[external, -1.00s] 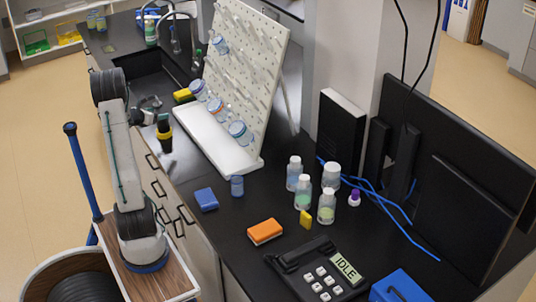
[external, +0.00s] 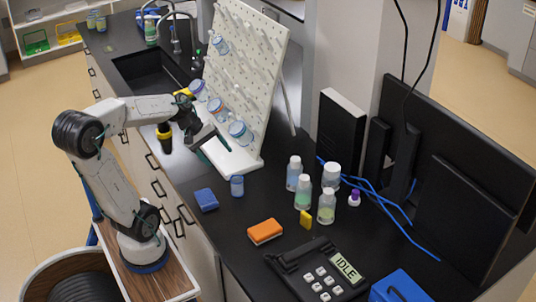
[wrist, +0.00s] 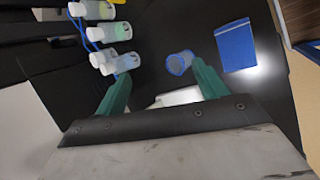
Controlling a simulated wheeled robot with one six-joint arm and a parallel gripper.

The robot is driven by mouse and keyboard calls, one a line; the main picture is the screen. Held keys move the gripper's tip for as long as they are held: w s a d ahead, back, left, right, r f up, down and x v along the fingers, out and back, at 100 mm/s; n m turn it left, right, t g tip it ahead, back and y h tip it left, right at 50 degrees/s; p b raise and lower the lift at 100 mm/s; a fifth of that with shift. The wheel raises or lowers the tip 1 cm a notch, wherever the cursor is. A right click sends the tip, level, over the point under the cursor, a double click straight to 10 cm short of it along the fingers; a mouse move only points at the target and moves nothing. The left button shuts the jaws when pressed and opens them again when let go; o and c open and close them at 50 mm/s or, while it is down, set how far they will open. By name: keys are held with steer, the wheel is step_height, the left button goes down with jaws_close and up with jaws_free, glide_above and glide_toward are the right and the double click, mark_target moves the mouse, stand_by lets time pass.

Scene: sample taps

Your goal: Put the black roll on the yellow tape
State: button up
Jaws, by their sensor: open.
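My gripper (external: 206,144) is open and empty above the front end of the white rack's base in the external view. Its two green fingers stand apart in the wrist view (wrist: 160,88), with nothing between their tips. A small yellow piece (external: 183,92) shows behind my forearm, partly hidden. No clear black roll shows in the wrist view.
A blue-rimmed cup (external: 237,186) and blue block (external: 206,199) lie in front of the rack; an orange block (external: 265,232) and several bottles (external: 303,190) are to the right. The pegboard rack (external: 245,75) rises behind my gripper. Some black counter beside the cup is free.

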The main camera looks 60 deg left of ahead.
steer(key=s+d+f+m+g+y, duration=0.1)
steer(key=s+d+m+g+y, duration=0.1)
steer(key=s+m, duration=0.4)
steer(key=s+d+f+m+g+y, duration=0.1)
steer(key=s+d+m+y, duration=0.2)
steer(key=s+m, duration=0.4)
steer(key=shift+s+d+m+g, duration=0.3)
steer(key=shift+s+d+g, duration=0.1)
steer(key=shift+s, duration=0.5)
